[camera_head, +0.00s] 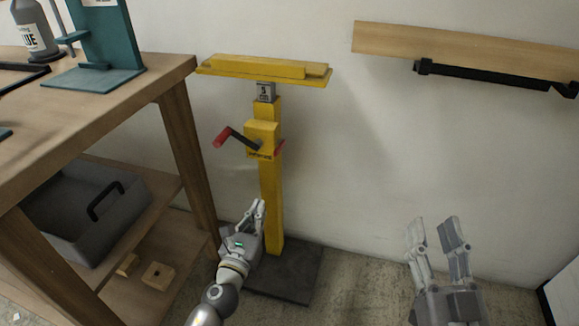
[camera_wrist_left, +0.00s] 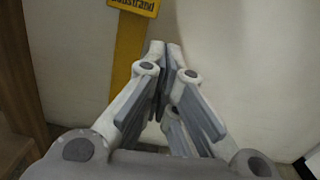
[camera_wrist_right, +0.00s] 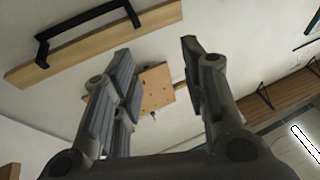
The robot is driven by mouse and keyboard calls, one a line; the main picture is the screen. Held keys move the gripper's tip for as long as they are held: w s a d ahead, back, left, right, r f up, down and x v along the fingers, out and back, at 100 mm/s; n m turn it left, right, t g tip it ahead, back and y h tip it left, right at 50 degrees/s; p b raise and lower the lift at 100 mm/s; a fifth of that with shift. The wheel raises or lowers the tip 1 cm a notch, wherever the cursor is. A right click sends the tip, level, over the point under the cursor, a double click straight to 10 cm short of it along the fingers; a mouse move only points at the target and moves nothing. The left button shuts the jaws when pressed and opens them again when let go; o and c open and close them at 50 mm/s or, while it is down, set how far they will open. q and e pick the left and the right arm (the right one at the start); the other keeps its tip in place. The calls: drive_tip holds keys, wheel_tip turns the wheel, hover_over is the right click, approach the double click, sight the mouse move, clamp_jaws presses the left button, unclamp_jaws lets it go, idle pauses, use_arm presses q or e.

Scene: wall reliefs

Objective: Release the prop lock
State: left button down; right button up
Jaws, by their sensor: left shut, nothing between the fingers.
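A yellow prop stand (camera_head: 268,185) rises from a dark base plate (camera_head: 290,278) against the wall, with a flat yellow head (camera_head: 265,70) on top. Its yellow lock box (camera_head: 262,138) carries a crank handle (camera_head: 232,137) with a red grip, reaching left. A small red part shows at the box's right side. My left gripper (camera_head: 258,206) is shut and empty, in front of the post below the box. In the left wrist view its closed fingers (camera_wrist_left: 165,50) are beside the post (camera_wrist_left: 130,50). My right gripper (camera_head: 435,228) is open and empty, well right of the stand.
A wooden workbench (camera_head: 185,75) stands close on the left, with a teal press (camera_head: 105,50), a grey bottle (camera_head: 35,30) and a grey bin (camera_head: 75,215). A wooden rail (camera_head: 460,45) with a black bar is on the wall.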

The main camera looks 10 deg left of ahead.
sight(278, 147)
use_arm(q)
drive_tip(key=shift+w+d+r+m, duration=0.25)
drive_tip(key=shift+m, duration=0.35)
use_arm(e)
drive_tip(key=shift+s+d+r, duration=0.1)
drive_tip(key=shift+s+r, duration=0.05)
drive_tip(key=shift+r, duration=0.45)
use_arm(q)
drive_tip(key=w+r+p, duration=0.3)
drive_tip(key=w+r, duration=0.1)
drive_tip(key=w, duration=0.6)
drive_tip(key=shift+w+d+r, duration=0.2)
drive_tip(key=shift+w+r, duration=0.1)
drive_tip(key=shift+w, duration=0.05)
use_arm(e)
wheel_tip(278, 147, down, 15)
drive_tip(key=s+d+g+h, duration=0.1)
drive_tip(key=d+g+h, duration=0.1)
drive_tip(key=g, duration=0.6)
drive_tip(key=shift+s+d+r+h, duration=0.2)
drive_tip(key=shift+s+d+h, duration=0.05)
drive_tip(key=shift+s+h, duration=0.15)
